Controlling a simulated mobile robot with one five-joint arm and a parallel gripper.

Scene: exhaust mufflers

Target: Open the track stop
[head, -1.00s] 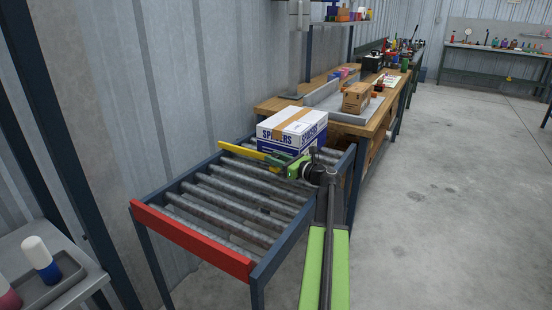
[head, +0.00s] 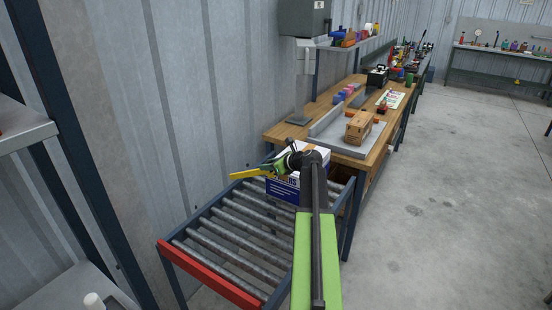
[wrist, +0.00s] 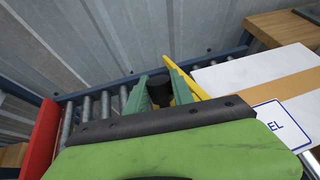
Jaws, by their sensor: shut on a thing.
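The track stop is a yellow bar (head: 248,174) at the left of the roller track (head: 208,211), in front of the box. In the head view it now slopes up toward my gripper (head: 283,166). In the wrist view the green fingers (wrist: 160,88) are shut around a black knob (wrist: 160,94), with the yellow bar (wrist: 180,76) just behind it. My arm hides part of the track and box in the head view.
A white and blue box (head: 284,190) sits on the rollers close behind the bar. A red end bar (head: 208,274) closes the track's near end. A workbench (head: 277,131) with a carton (head: 358,127) stands beyond. A corrugated wall runs along the left; open floor lies right.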

